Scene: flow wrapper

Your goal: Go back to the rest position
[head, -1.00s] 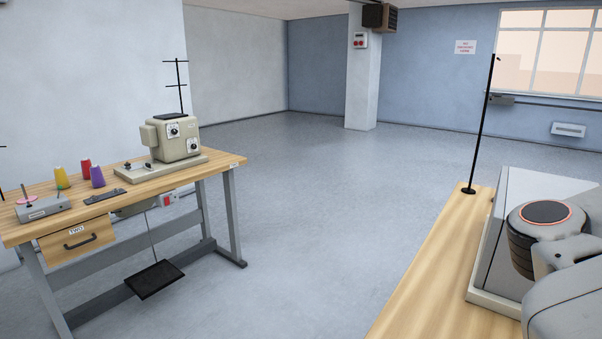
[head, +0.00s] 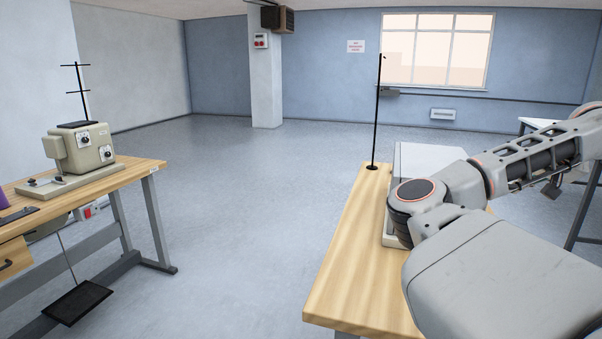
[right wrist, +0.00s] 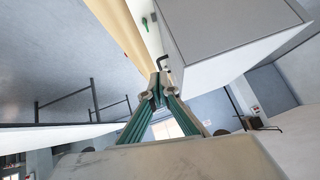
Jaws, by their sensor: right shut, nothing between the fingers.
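My right gripper (right wrist: 158,88) shows in the right wrist view with its green fingers closed together at the tips and nothing between them. It is near a pale box-shaped machine body (right wrist: 235,45) and the edge of a wooden table top (right wrist: 125,30); I cannot tell the exact gap. In the head view my right arm reaches across the right side, in front of the grey-white machine (head: 425,158) on the wooden table (head: 345,260). Its gripper is outside that view. My left arm and gripper are not in view.
A second wooden table (head: 135,175) at the left carries a beige machine (head: 80,148) with a thread stand. A black pedal (head: 78,302) sits below it. A thin black pole (head: 378,110) stands on the right table. The floor (head: 240,220) between the tables is clear.

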